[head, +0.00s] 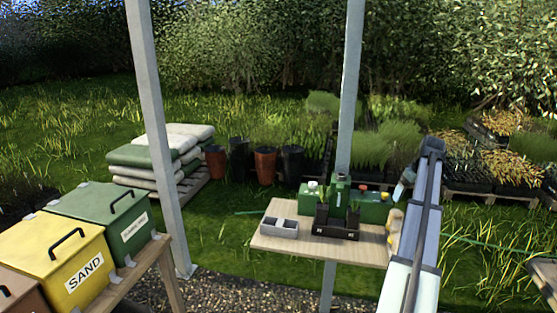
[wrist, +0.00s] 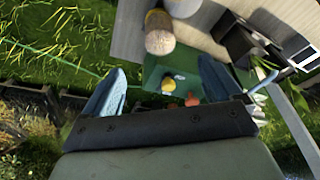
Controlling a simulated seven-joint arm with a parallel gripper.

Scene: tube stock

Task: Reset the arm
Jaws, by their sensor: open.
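My arm (head: 420,220) reaches out at the right of the head view, past the right end of a small wooden table (head: 270,241). My gripper shows in the wrist view (wrist: 160,68) with its two blue-grey fingers spread apart and nothing between their tips. In the head view only a small blue-grey part of the gripper (head: 404,184) shows beside the arm, above the table's right end. Beyond the fingers in the wrist view lies a green container (wrist: 160,76) with a yellow knob and red parts.
The table bears a grey tray (head: 279,227), a black tray (head: 335,231) and green containers (head: 340,194). A tan, rounded thing (head: 394,226) stands at its right end, partly behind my arm. A metal post (head: 349,90) rises by the table. Lidded bins (head: 77,263) stand left.

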